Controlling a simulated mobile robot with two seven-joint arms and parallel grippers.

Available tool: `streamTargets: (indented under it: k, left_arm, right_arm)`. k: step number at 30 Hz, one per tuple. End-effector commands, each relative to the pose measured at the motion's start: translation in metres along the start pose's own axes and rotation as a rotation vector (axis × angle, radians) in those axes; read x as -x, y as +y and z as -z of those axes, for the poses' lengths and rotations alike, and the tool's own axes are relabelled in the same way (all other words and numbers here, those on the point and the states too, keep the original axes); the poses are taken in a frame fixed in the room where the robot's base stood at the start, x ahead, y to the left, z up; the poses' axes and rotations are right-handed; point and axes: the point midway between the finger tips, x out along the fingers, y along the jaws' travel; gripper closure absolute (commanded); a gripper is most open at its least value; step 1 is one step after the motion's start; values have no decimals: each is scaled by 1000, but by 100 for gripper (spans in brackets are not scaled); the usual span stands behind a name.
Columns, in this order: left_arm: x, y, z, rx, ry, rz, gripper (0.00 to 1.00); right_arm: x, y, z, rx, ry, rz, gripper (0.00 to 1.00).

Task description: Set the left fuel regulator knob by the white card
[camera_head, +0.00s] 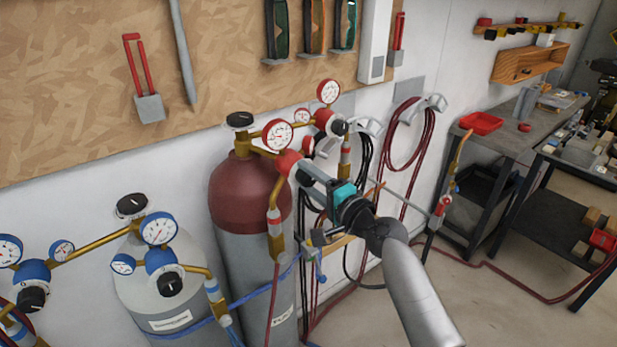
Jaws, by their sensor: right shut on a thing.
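The maroon-topped cylinder (243,190) carries a brass-and-red regulator with a white-faced gauge (277,134). The red regulator body (287,161) is just below that gauge. My right gripper (303,171) reaches up to this red body from the lower right and is shut at its front. The knob there is hidden by the gripper, so its setting cannot be read. I cannot pick out the white card with certainty; a white label (283,318) is on the cylinder's lower front, its writing too small to read. My left gripper is not in view.
A second red regulator with a black knob (338,127) and gauge (328,91) is close behind. Grey cylinders with blue regulators (162,261) stand at left. Hoses (409,150) hang on the wall. A workbench (513,130) with a red tray (481,123) is at right.

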Motion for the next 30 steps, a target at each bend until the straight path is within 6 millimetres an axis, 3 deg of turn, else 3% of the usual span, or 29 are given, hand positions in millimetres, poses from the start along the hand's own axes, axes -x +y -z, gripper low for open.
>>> streamTargets:
  k: [12,13,20,30]
  left_arm:
    - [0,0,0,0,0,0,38]
    - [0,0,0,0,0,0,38]
    - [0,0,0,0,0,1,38]
    - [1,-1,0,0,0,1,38]
  right_arm:
    - [0,1,0,-6,-1,-2,100]
    - [0,1,0,-6,-1,-2,45]
    - [0,0,0,-4,-1,-1,19]
    - [3,1,0,-4,0,-1,18]
